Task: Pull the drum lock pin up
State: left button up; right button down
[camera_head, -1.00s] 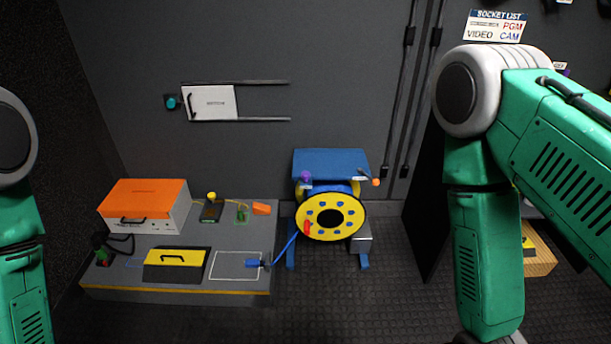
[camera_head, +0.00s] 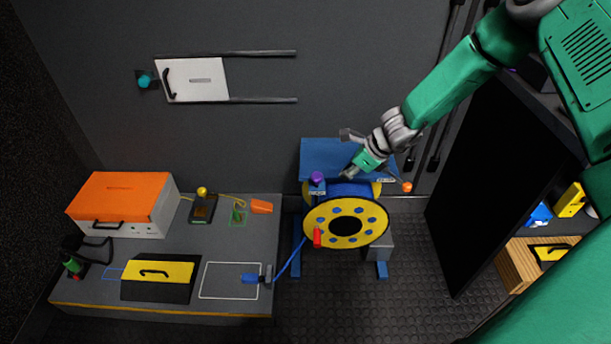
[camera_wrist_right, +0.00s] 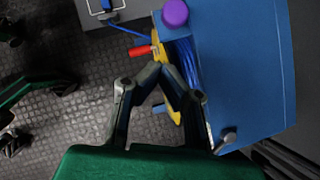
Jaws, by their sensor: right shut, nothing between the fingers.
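The cable drum (camera_head: 345,222) has a yellow face with blue spots and sits in a blue stand (camera_head: 335,155). A purple knob (camera_head: 317,179) stands upright at the stand's front left, above a small label; it also shows in the wrist view (camera_wrist_right: 175,13). It looks like the lock pin, but I cannot read the label. My right gripper (camera_head: 347,172) is over the stand, to the right of the purple knob and apart from it. In the wrist view its fingertips (camera_wrist_right: 161,70) meet, empty, below the knob.
An orange ball (camera_head: 407,187) sticks out at the stand's right. A red handle (camera_head: 317,237) is on the drum face. A blue cable runs to a plug (camera_head: 250,279) on the grey bench (camera_head: 240,317). A dark panel (camera_head: 480,190) stands right.

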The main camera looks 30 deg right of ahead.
aim_at(321, 187)
jog(key=shift+w+d+r, duration=0.2)
jog(key=shift+w+r, duration=0.1)
jog(key=shift+w, duration=0.35)
jog(key=b+x, duration=0.3)
jog(key=x, duration=0.5)
jog(key=shift+w+f+b, duration=0.15)
jog(key=shift+f+b, duration=0.15)
jog(key=shift+f, duration=0.05)
jog(key=shift+w+a+f, duration=0.25)
jog(key=shift+w+f, duration=0.1)
jog(key=shift+f, duration=0.15)
